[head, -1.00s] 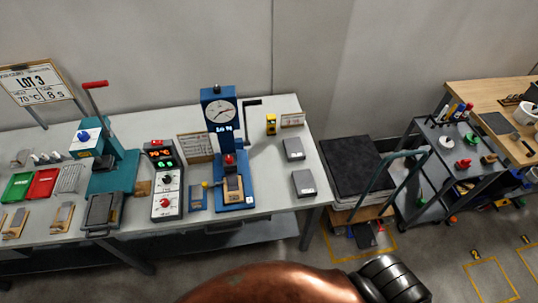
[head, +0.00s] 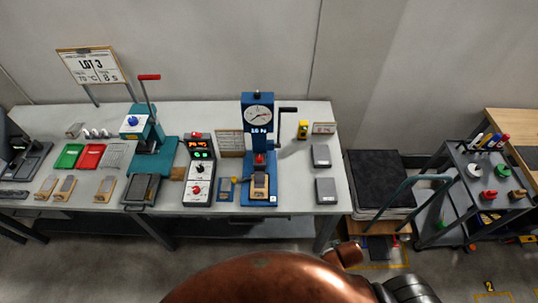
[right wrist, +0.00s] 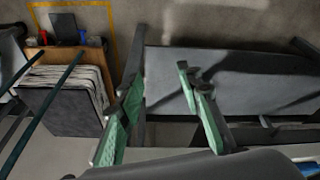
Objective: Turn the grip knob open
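A blue test stand (head: 259,130) with a round dial and a small display stands on the bench (head: 320,112). A red knob (head: 259,159) sits low on the stand's front, above a small tan and dark piece (head: 260,185). A small yellow ball-ended part (head: 235,180) is just left of the stand's base. I cannot tell for sure which of these is the grip knob, or how far it is turned. My right gripper (right wrist: 160,82) shows green fingers spread apart with nothing between them, away from the stand. My left gripper is out of view.
A control box (head: 199,170) with red knobs stands left of the stand, and a black crank (head: 287,110) projects at its right. Two grey blocks (head: 320,155) lie farther right. A cart with dark sheets (head: 378,180) and a tool trolley (head: 480,165) stand beyond the bench.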

